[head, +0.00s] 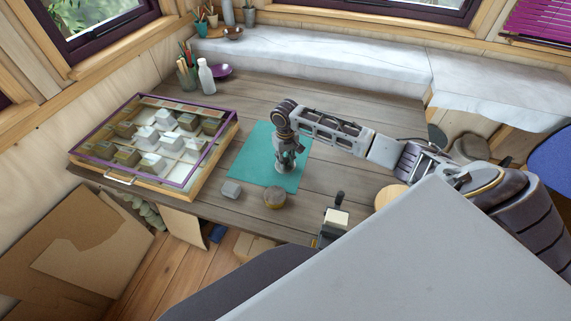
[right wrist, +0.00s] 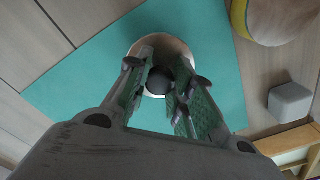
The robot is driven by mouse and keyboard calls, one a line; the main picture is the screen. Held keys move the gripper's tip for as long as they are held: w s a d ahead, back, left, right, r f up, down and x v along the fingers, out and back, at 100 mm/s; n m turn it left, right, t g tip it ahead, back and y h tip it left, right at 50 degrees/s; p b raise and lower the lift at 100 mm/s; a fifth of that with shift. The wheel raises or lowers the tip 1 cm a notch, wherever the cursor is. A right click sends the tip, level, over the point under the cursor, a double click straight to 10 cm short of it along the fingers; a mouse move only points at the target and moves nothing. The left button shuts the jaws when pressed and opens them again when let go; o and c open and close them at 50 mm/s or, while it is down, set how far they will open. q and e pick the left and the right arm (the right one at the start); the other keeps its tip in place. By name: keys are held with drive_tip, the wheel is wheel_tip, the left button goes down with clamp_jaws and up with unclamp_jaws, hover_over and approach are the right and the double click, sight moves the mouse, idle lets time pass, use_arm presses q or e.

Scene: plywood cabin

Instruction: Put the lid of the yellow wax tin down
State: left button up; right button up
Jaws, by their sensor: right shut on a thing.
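My right gripper (head: 287,162) points down over the teal mat (head: 258,177). In the right wrist view its fingers (right wrist: 163,88) are closed on the dark round knob (right wrist: 159,79) of a pale disc, which looks like the lid (right wrist: 177,49). The lid is at or just above the mat; I cannot tell whether it touches. The round wax tin (head: 275,198) stands at the mat's near edge; its yellow side (right wrist: 240,18) shows in the right wrist view. My left gripper is not in view.
A grey block (head: 231,189) sits left of the tin. A purple-framed glass-topped case (head: 212,153) with several blocks stands on the left of the table. A small dark device with a pale top (head: 336,218) is at the near edge. Bare mat lies left of the gripper.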

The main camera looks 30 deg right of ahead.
sight(285, 160)
drive_tip(key=shift+f, duration=1.3)
drive_tip(key=o, duration=0.8)
drive_tip(key=shift+f, duration=0.1)
drive_tip(key=shift+o, duration=0.2)
wheel_tip(285, 160, up, 12)
drive_tip(key=shift+r, duration=0.15)
